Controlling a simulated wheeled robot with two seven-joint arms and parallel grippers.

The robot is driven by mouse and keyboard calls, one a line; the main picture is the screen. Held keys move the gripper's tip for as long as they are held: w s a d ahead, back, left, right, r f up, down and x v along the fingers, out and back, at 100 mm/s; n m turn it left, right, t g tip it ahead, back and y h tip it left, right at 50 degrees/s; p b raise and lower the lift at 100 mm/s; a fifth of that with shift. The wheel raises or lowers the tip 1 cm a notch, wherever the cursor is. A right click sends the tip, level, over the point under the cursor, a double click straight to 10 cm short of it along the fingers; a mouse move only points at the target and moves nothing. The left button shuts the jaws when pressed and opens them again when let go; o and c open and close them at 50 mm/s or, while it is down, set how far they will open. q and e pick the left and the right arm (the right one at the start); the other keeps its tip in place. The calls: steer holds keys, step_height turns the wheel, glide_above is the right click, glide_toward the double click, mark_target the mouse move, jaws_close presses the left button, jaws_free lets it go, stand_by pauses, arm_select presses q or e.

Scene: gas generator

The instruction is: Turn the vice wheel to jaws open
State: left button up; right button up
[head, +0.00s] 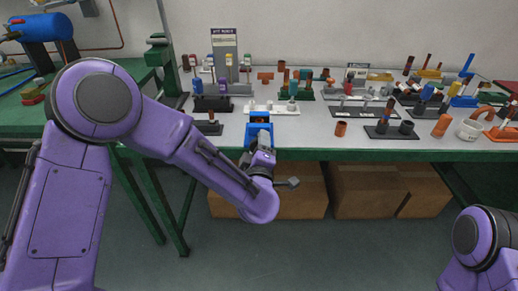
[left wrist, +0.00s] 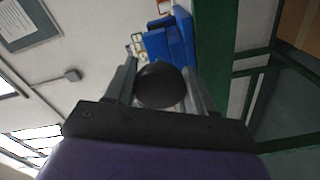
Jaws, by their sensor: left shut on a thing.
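The blue vice (head: 258,131) is fixed at the front edge of the grey workbench. In the left wrist view its blue body (left wrist: 172,40) shows just beyond the wheel. The vice wheel (left wrist: 160,85) is a dark round knob between the two fingers of my left gripper (left wrist: 162,88). In the head view my left gripper (head: 262,158) is at the front of the vice, and my arm hides most of the wheel. The left gripper is shut on the wheel. How far apart the vice jaws stand cannot be told. My right gripper is out of view.
The workbench (head: 300,127) carries several stands with pipe fittings behind and right of the vice. Cardboard boxes (head: 365,192) sit under it. A green bench (head: 60,118) with a blue tank (head: 40,27) stands at the left. The floor in front is clear.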

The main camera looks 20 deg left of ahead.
arm_select(q)
steer(key=n+b, duration=0.1)
steer(key=n, duration=0.2)
steer(key=shift+f+n+b, duration=0.2)
steer(key=shift+n+b, duration=0.15)
steer(key=shift+n, duration=0.05)
steer(key=n+b, duration=0.2)
steer(key=n, duration=0.1)
steer(key=shift+n, duration=0.3)
steer(key=n+b, duration=0.2)
steer(key=n, duration=0.1)
steer(key=shift+n+b, duration=0.35)
steer(key=shift+n, duration=0.05)
steer(key=n+b, duration=0.3)
steer(key=shift+n, duration=0.3)
steer(key=n+b, duration=0.9)
steer(key=shift+a+n+b, duration=0.15)
steer(key=shift+n+b, duration=0.25)
steer(key=n+b, duration=0.2)
steer(key=shift+r+n+b, duration=0.25)
steer(key=shift+n+b, duration=0.1)
steer(key=shift+n, duration=0.05)
steer(key=shift+r+n+b, duration=0.15)
steer(key=shift+n+b, duration=0.4)
steer(key=shift+n, duration=0.05)
steer(key=shift+r, duration=0.1)
